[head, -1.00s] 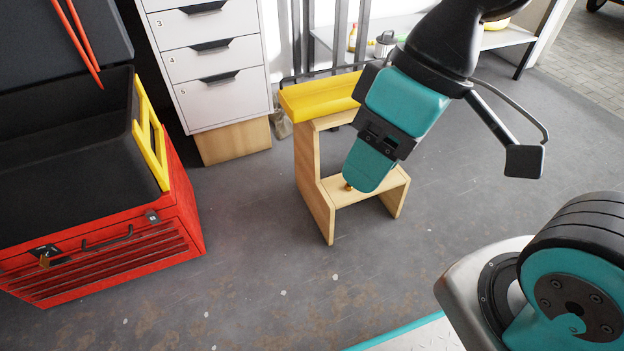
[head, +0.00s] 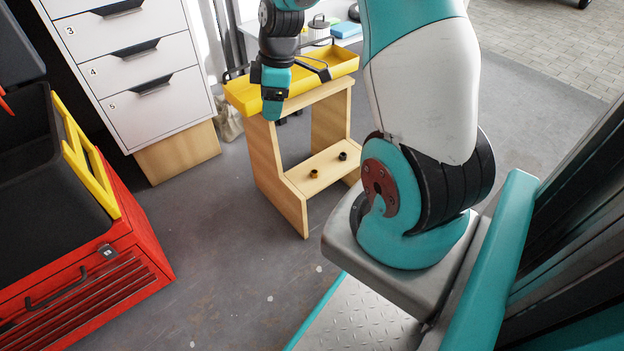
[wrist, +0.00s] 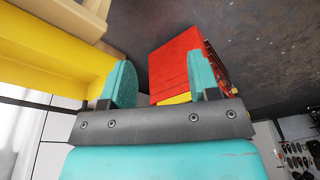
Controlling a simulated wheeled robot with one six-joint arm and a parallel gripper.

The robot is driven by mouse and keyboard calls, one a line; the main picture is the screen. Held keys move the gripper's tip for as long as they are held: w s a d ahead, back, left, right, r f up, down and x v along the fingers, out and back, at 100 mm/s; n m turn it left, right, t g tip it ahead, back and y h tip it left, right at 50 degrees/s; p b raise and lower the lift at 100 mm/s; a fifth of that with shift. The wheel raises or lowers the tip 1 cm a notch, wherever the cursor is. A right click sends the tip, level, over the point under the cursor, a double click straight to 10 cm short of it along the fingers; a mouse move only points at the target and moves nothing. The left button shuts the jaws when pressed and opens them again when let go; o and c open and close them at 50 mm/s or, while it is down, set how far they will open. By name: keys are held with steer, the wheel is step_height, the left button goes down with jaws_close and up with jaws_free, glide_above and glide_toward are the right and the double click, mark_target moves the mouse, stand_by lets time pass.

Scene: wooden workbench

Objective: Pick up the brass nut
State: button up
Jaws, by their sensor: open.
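The brass nut (head: 314,174) lies on the lower step of the wooden step stool (head: 268,160), near the step's left side. A darker nut (head: 343,156) lies to its right on the same step. My gripper (head: 272,112) is up at the yellow tray on the stool's top, above and to the left of the brass nut and well apart from it. In the wrist view my gripper (wrist: 163,78) shows two teal fingers spread apart with nothing between them. Neither nut shows in the wrist view.
The yellow tray (head: 340,66) sits on the stool's top; in the wrist view its yellow side (wrist: 50,62) is close to the left finger. A red toolbox (head: 85,285) stands at left, a white drawer cabinet (head: 150,85) behind. Floor between is clear.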

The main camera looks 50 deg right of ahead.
steer(key=n+b, duration=0.1)
glide_toward(315, 172)
steer(key=f+b, duration=0.1)
steer(key=b, duration=0.1)
steer(key=f+b, duration=0.1)
steer(key=b, duration=0.1)
steer(key=w+f+b, duration=0.1)
steer(key=b, duration=0.2)
steer(key=shift+a+f+g+h, duration=0.2)
steer(key=shift+a+g+h, duration=0.1)
steer(key=shift+h, duration=0.1)
steer(key=f+b, duration=0.1)
steer(key=f, duration=0.1)
steer(key=f+b, duration=0.1)
steer(key=b, duration=0.1)
steer(key=a+f+b, duration=0.1)
steer(key=f+b, duration=0.1)
steer(key=shift+w+f, duration=0.15)
steer(key=shift+f, duration=0.25)
steer(key=shift+r, duration=0.15)
steer(key=c, duration=1)
